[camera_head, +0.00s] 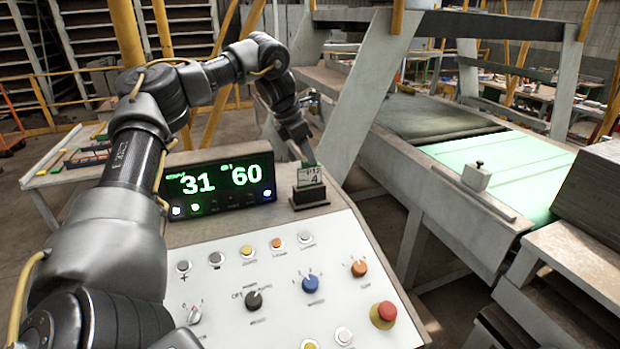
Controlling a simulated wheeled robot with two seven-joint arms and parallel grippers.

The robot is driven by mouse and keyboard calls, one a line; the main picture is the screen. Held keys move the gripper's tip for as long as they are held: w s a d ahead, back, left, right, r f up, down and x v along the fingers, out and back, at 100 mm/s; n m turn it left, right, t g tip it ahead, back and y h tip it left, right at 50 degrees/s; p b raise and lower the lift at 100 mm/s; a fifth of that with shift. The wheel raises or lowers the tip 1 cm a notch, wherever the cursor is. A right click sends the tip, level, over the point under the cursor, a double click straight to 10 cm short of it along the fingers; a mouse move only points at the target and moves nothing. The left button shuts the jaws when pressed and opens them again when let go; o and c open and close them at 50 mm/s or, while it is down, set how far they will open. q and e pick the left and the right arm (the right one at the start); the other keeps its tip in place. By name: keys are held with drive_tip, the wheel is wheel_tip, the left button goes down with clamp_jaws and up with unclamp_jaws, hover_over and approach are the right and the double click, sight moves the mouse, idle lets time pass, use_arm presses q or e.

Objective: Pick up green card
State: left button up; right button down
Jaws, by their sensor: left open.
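A small pale green-white card (309,176) with dark print, including what looks like a 4, stands upright in a dark holder (309,195). The holder sits at the back right of the control panel, right of the digital display. My left arm comes in from the left and arches over the display. My left gripper (305,158) points down at the card's top edge, with its jaws open. The fingertips are small and partly lost against the card, so I cannot tell whether they touch it. My right gripper is out of view.
The control panel (270,290) fills the front, with buttons, knobs and a red stop button (383,314). The black display (219,188) reads 31 and 60. A conveyor frame (420,190) stands right, and a side table (60,178) left.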

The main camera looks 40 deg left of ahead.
sight(310, 166)
use_arm(q)
drive_tip(key=p+x, duration=0.3)
drive_tip(key=x, duration=0.1)
drive_tip(key=shift+s+f, duration=0.15)
drive_tip(key=shift+s, duration=0.15)
drive_tip(key=shift+w+d+f, duration=0.1)
drive_tip(key=shift+w+f, duration=0.15)
drive_tip(key=shift+f, duration=0.2)
drive_tip(key=shift+s+d+r, duration=0.1)
drive_tip(key=shift+c, duration=1.4)
clamp_jaws()
